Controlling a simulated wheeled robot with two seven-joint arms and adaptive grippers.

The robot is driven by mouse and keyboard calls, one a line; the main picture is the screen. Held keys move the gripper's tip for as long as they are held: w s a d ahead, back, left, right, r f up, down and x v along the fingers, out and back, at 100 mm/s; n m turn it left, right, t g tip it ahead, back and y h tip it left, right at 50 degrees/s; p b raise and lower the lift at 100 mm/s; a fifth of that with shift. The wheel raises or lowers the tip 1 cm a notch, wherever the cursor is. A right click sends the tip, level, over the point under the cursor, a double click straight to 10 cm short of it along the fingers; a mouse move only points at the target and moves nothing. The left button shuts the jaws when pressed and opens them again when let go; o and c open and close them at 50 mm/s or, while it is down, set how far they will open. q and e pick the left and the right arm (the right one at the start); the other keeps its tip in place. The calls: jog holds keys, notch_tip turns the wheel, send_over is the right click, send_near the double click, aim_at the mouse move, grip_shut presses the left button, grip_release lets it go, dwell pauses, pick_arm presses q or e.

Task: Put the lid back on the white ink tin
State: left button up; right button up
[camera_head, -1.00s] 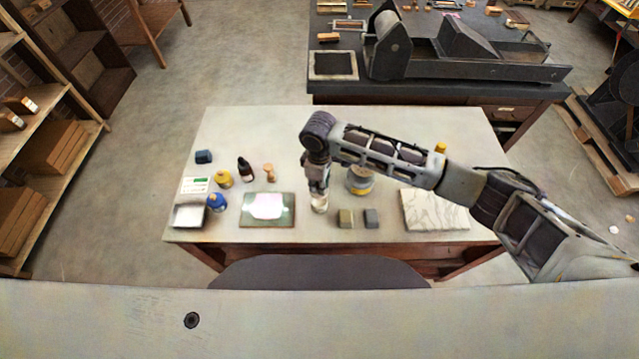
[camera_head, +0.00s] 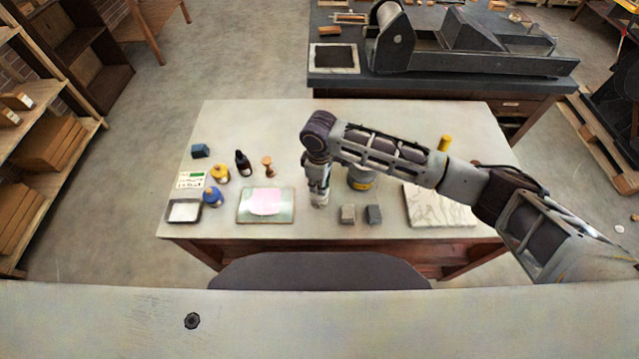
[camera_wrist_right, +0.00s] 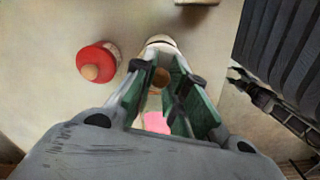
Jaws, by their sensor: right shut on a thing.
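My right gripper (camera_head: 319,203) points down over the pale table, just right of the mat with the pink sheet. In the right wrist view its fingers (camera_wrist_right: 160,82) are shut on a small brown knob (camera_wrist_right: 160,77), which looks like a lid's handle. A white round rim (camera_wrist_right: 162,41) shows just past the fingers. I cannot tell whether it is the lid or the white ink tin, or whether the two touch. A red tin (camera_wrist_right: 97,62) with a light knob stands apart to the left in that view.
A grey jar (camera_head: 360,182) is partly behind my right arm. Two grey blocks (camera_head: 348,214) and a marbled slab (camera_head: 438,207) lie to the right. The mat (camera_head: 246,213), a blue tin (camera_head: 213,197), a yellow tin (camera_head: 221,172) and a dark bottle (camera_head: 243,164) are to the left.

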jog(key=shift+f, duration=0.35)
jog(key=shift+f+b, duration=0.35)
jog(key=shift+f, duration=0.75)
jog(key=shift+p, duration=1.05)
dwell(1.2)
jog(key=shift+f+p, duration=0.15)
jog(key=shift+p, duration=0.75)
dwell(1.9)
dwell(0.3)
jog(key=o, duration=0.9)
jog(key=shift+c, duration=0.2)
jog(key=shift+o, duration=0.3)
